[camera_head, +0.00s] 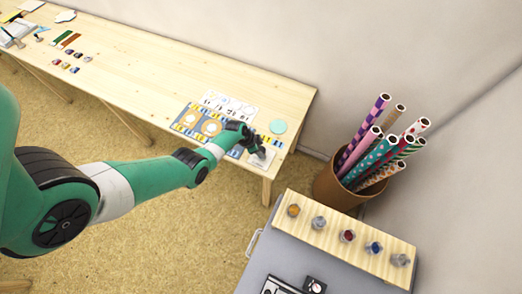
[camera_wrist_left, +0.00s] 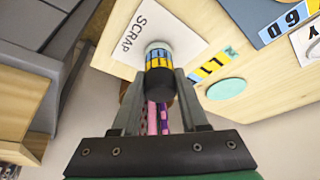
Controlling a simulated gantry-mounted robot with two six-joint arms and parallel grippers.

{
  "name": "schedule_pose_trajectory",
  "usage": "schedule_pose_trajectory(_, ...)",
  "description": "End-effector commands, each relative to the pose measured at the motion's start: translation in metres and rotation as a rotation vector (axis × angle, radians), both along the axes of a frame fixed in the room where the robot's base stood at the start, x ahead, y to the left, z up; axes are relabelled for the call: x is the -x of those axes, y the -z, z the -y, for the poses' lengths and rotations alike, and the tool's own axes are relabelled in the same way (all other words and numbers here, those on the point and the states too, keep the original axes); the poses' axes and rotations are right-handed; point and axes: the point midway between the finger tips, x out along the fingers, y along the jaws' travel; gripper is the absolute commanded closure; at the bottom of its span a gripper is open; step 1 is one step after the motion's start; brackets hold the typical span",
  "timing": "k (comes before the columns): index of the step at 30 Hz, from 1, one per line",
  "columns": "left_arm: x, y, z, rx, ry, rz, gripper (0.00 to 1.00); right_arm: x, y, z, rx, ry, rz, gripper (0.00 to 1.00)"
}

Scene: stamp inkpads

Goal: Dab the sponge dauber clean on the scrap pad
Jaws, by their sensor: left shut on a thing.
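The scrap pad, a white sheet marked SCRAP (camera_wrist_left: 165,32), lies near the table's end; it also shows in the head view (camera_head: 263,159). My left gripper (camera_head: 257,151) is at this pad. In the left wrist view, my left gripper (camera_wrist_left: 160,80) is shut on the sponge dauber (camera_wrist_left: 159,58), a short cylinder with a dark end and a yellow and blue band. Its pale far end points at the pad's edge. I cannot tell whether it touches the sheet. In the head view the dauber is too small to make out clearly. My right gripper is not in view.
A mint green disc (camera_head: 278,126) lies beside the pad. A blue lettered sheet (camera_head: 190,118) and a white sheet (camera_head: 235,104) lie further left. A brown bin (camera_head: 335,192) of patterned rolls and a grey cabinet (camera_head: 262,255) stand right of the table. The table's middle is clear.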

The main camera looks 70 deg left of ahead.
Motion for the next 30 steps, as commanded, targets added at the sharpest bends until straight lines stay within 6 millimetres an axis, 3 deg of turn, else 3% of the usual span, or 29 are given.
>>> schedule_pose_trajectory(17, -0.001, -0.012, 0.0, 0.0, 0.0, 0.001, 0.97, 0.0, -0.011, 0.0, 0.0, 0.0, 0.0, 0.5)
schedule_pose_trajectory(30, -0.001, -0.055, 0.0, 0.0, 0.0, 0.001, 0.97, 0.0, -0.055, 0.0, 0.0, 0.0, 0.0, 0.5)
